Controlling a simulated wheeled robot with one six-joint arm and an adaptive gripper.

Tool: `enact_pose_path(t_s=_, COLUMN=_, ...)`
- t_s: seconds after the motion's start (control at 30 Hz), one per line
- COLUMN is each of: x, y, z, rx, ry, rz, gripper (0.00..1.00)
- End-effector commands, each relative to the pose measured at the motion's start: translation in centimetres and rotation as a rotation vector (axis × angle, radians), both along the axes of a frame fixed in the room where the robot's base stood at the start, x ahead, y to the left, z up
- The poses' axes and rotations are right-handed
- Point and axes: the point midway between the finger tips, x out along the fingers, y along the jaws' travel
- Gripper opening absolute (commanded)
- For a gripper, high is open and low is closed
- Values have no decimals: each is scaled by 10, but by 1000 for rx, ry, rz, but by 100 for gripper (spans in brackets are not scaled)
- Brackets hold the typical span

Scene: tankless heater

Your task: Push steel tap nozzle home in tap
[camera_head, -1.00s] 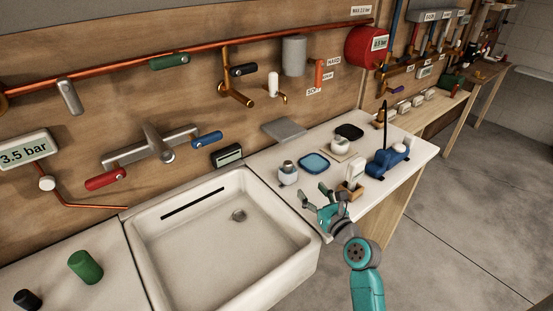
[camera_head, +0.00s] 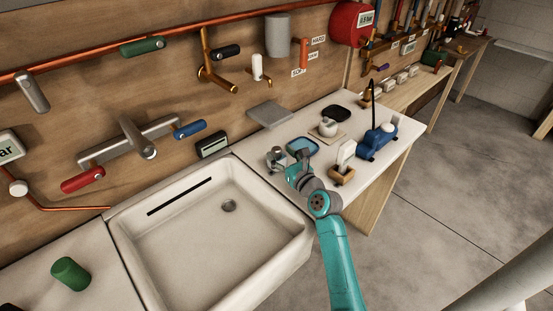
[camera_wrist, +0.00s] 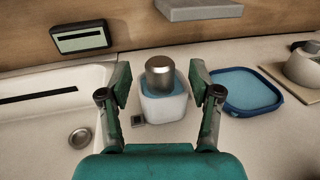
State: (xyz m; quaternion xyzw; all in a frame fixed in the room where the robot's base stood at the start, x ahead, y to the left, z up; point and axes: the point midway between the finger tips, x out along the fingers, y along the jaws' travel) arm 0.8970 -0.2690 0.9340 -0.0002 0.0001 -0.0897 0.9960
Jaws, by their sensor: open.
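A short steel cylinder, which looks like the nozzle (camera_wrist: 160,73), stands upright in a white holder with a pale blue top (camera_wrist: 163,103) on the counter right of the sink. In the head view the nozzle (camera_head: 276,153) is partly hidden by my gripper (camera_head: 291,164). My gripper is open in the wrist view (camera_wrist: 161,86), with one finger on each side of the nozzle and visible gaps between. I cannot tell whether the fingertips are level with it. A steel mixer tap (camera_head: 134,140) with red and blue handles is on the wooden wall above the sink, its spout pointing outward.
The white sink (camera_head: 120,240) lies left of the counter. A blue-rimmed tray (camera_wrist: 245,90) is right of the holder. A wooden block with a white card (camera_head: 342,172) and a blue device (camera_head: 377,140) stand farther right. A grey wall shelf (camera_head: 269,115) is behind.

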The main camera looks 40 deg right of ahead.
Motion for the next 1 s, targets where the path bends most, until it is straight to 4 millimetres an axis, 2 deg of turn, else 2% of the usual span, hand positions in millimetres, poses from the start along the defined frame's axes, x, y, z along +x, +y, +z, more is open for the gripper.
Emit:
enact_pose_path(t_s=0.03, x=9, y=-1, z=1, rx=0, ry=-1, rz=1, gripper=63)
enact_pose_path(t_s=0.2, x=25, y=-4, z=0, rx=0, ry=0, rz=0, gripper=63)
enact_pose_path(t_s=0.47, x=27, y=-5, z=-1, rx=1, ry=0, rz=-1, gripper=63)
enact_pose_path(t_s=0.57, x=27, y=-5, z=-1, rx=1, ry=0, rz=-1, gripper=43)
enact_pose_path(t_s=0.73, x=27, y=-5, z=0, rx=0, ry=0, rz=-1, gripper=1)
enact_pose_path(t_s=1.0, x=26, y=-5, z=1, rx=0, ry=-1, rz=-1, gripper=0)
